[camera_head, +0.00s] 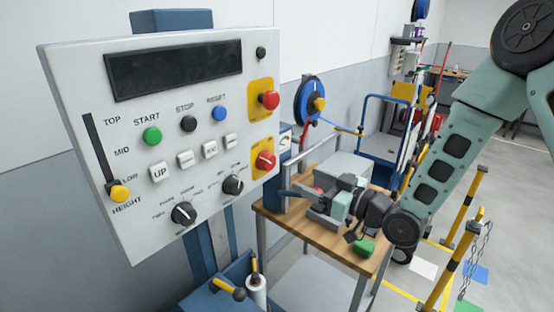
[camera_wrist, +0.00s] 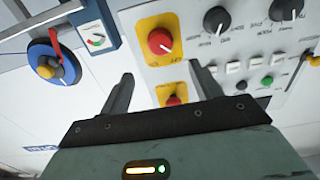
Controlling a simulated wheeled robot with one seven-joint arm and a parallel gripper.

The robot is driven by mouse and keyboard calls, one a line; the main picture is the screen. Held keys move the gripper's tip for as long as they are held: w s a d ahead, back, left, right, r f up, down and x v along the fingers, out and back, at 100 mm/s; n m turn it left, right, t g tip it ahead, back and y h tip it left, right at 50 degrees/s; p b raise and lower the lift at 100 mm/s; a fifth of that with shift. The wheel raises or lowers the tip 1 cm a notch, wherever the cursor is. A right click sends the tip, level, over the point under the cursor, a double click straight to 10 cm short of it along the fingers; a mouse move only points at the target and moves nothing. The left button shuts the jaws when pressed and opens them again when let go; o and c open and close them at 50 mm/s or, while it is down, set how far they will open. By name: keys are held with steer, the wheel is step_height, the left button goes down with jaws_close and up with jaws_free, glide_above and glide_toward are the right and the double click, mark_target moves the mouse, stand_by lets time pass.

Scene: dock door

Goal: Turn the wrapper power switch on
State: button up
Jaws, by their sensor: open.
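The wrapper control panel (camera_head: 180,215) is a tilted light-grey box. A red rotary switch (camera_head: 264,161) on a yellow plate is at its lower right edge, which I take as the power switch. It shows upside down in the wrist view (camera_wrist: 160,40), with a white pointer mark; I cannot read its label. A red mushroom button (camera_head: 270,100) on another yellow plate sits above it, and shows below it in the wrist view (camera_wrist: 172,100). My gripper (camera_head: 294,203) is open and empty, right of the panel. In the wrist view its fingertips (camera_wrist: 161,72) lie apart, below the switch.
The panel also has black knobs (camera_head: 184,214), a green start button (camera_head: 152,136) and a yellow height slider (camera_head: 120,194). A wooden-topped table (camera_head: 330,240) stands below my gripper. A blue reel (camera_head: 309,102) is behind, right of the panel. Yellow posts (camera_head: 461,240) stand at right.

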mark_target(271, 163)
steer(key=p+x, duration=0.3)
steer(key=x, duration=0.6)
steer(key=shift+w+a+p, duration=0.25)
steer(key=shift+a+p, duration=0.05)
steer(key=shift+p, duration=0.1)
steer(key=shift+x, duration=0.8)
steer(key=c, duration=1)
